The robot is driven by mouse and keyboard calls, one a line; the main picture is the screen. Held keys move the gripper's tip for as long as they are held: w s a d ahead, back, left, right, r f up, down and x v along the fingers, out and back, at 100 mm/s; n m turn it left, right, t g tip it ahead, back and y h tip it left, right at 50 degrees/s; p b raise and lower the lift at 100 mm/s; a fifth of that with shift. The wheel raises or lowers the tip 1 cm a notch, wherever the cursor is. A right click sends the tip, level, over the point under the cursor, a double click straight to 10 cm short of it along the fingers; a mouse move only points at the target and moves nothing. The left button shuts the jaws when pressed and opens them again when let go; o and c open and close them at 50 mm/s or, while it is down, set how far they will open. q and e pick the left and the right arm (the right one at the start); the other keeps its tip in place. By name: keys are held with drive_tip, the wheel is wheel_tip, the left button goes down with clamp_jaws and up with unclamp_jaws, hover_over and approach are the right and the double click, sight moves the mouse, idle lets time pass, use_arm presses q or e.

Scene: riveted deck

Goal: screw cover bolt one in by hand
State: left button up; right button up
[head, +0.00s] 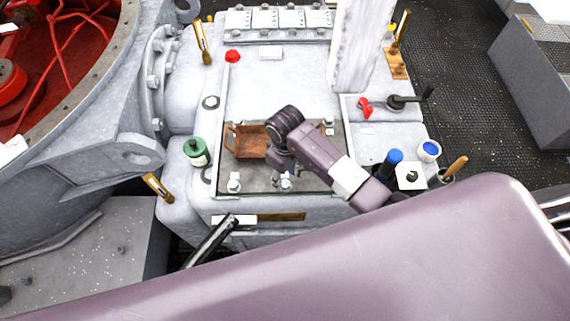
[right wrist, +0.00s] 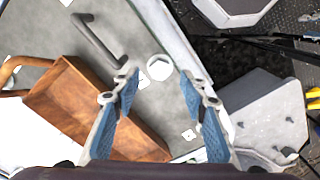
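The grey cover plate (head: 262,181) lies on top of the pale housing, with pale bolts near its edges, one at the front left (head: 234,182) and one at the front (head: 286,184). My right gripper (head: 289,172) reaches down over the plate's front part. In the right wrist view, my right gripper (right wrist: 163,82) is open, with blue pads apart. A pale bolt head (right wrist: 159,68) shows between and just beyond its fingertips, near the plate's edge. I cannot tell which bolt is bolt one, or how deep this one sits. My left gripper is not in view.
A brown open tray (head: 250,143) rests on the plate, close to the gripper; a bar handle (right wrist: 98,40) stands beside the bolt. A green container (head: 195,150) is at left. A blue-topped item (head: 395,156) and white cup (head: 428,151) stand at right.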

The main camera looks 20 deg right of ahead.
sight(285, 183)
wheel_tip(285, 183, up, 9)
drive_tip(key=shift+r, duration=0.2)
drive_tip(key=shift+w, duration=0.1)
